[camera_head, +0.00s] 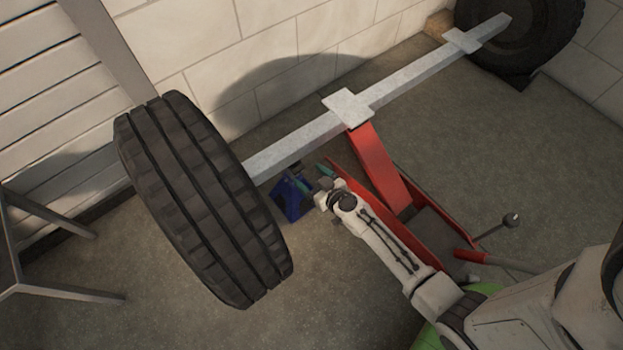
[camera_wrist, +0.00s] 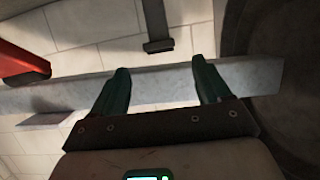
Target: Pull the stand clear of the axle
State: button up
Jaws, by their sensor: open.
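The blue stand (camera_head: 292,198) is on the floor under the grey axle (camera_head: 400,84), just right of the near wheel. My gripper (camera_head: 312,178) is open beside the stand's upper part and partly hides it. In the wrist view, the green fingertips (camera_wrist: 163,82) are apart, with the axle (camera_wrist: 60,93) crossing behind them. A dark post ending in a flat plate (camera_wrist: 158,46) shows between and beyond the fingers. It looks like the stand's post, with a narrow gap in the picture between plate and axle. Nothing is seen held.
A red jack (camera_head: 379,165) rises to the axle's middle plate, right of my arm; its arm also shows in the wrist view (camera_wrist: 18,65). A big tyre (camera_head: 205,200) is close on the left, another (camera_head: 530,35) at far right. A block wall (camera_head: 200,45) stands behind.

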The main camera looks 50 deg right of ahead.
aim_at(295, 165)
jog(key=shift+w, duration=0.1)
jog(key=b+x, duration=0.3)
jog(key=x, duration=0.7)
jog(key=shift+w+f, duration=0.1)
jog(key=shift+w, duration=0.2)
grip_shut()
dwell(0.6)
